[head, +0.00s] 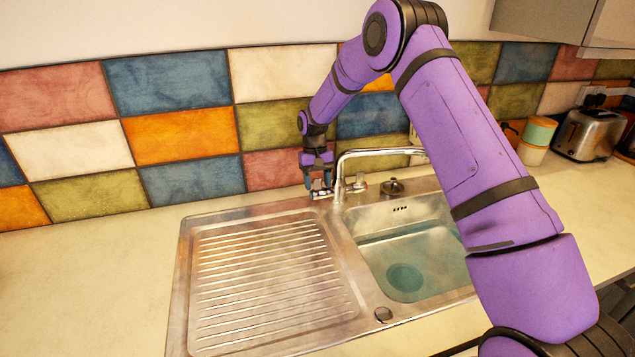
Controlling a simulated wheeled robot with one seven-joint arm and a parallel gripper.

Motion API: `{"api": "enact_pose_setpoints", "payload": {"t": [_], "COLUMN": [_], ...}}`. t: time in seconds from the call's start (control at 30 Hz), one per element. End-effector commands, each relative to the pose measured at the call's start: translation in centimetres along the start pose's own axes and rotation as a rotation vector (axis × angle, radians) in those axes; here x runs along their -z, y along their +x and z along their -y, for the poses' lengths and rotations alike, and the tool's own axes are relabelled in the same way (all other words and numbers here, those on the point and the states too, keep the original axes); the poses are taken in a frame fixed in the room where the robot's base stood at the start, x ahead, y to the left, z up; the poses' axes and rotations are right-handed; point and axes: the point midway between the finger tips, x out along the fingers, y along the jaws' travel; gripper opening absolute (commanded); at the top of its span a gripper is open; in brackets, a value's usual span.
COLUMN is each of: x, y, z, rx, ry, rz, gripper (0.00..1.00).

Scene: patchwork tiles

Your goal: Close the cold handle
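A chrome mixer tap (340,180) stands at the back of the steel sink, its spout reaching right over the basin. One handle (321,194) lies on the tap's left side, and another handle (359,184) with a reddish mark sits on its right. The left one is likely the cold handle, but its marking is too small to read. My gripper (318,187) points down at the left handle, with its dark fingers apart. I cannot tell whether they touch the handle, which is partly covered by them. No stream from the spout is clearly visible.
The ribbed drainboard (265,275) is empty, left of the basin (405,255), which looks bluish inside. A dark plug (391,187) sits on the sink's back ledge. The tiled wall (180,135) is close behind the tap. A toaster (590,135) and canisters (536,140) stand far right.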

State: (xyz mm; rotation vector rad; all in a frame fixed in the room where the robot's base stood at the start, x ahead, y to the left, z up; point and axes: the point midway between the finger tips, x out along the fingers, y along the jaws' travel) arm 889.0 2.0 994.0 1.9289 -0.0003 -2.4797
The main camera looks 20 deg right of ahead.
Motion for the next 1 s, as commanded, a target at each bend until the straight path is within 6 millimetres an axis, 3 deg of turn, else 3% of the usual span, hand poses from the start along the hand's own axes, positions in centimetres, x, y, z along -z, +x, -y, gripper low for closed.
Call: {"api": "enact_pose_setpoints", "payload": {"t": [0.27,0.7,1.0], "x": [0.0,0.0,0.0], "y": [-0.7,-8.2,-10.7], "z": [0.0,0.0,0.0], "rx": [0.0,0.0,0.0], "ry": [0.0,0.0,0.0], "rz": [-0.001,-0.002,0.001], "gripper": [0.53,0.53,0.53]}}
